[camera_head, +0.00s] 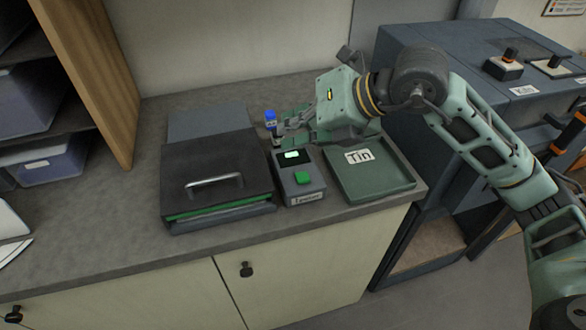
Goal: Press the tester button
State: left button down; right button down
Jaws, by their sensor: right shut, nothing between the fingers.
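The tester (315,187) is a small dark grey box on the counter with a label on its front. Its green button (302,178) is on the top near the front, and a small display (291,155) behind it glows pale green. My right gripper (285,130) reaches in from the right at the tester's back end, behind the button and apart from it. It is shut with nothing in it. A small upright item with a blue cap (270,118) stands at the back of the tester, just left of the fingertips. My left gripper is out of view.
A dark case (215,160) with a metal handle and green edge sits left of the tester. A green tray (385,180) labelled "Tin" sits to the right. A large grey-blue machine (400,45) stands further right.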

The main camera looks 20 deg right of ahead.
jog(key=d, duration=0.1)
jog(key=w+d+h, duration=0.1)
jog(key=d+h, duration=0.1)
jog(key=d, duration=0.1)
jog(key=shift+w+m+t, duration=0.25)
jog(key=shift+m+t, duration=0.15)
jog(key=shift+a, duration=0.1)
jog(key=b, duration=0.6)
send_over(306, 170)
notch_tip(306, 170, down, 8)
jog(key=shift+r, duration=0.1)
jog(key=shift+w+f+b, duration=0.1)
jog(key=shift+f+b, duration=0.2)
jog(key=shift+f, duration=0.15)
dwell(0.4)
jog(key=shift+f+b, duration=0.4)
jog(key=shift+b, duration=0.2)
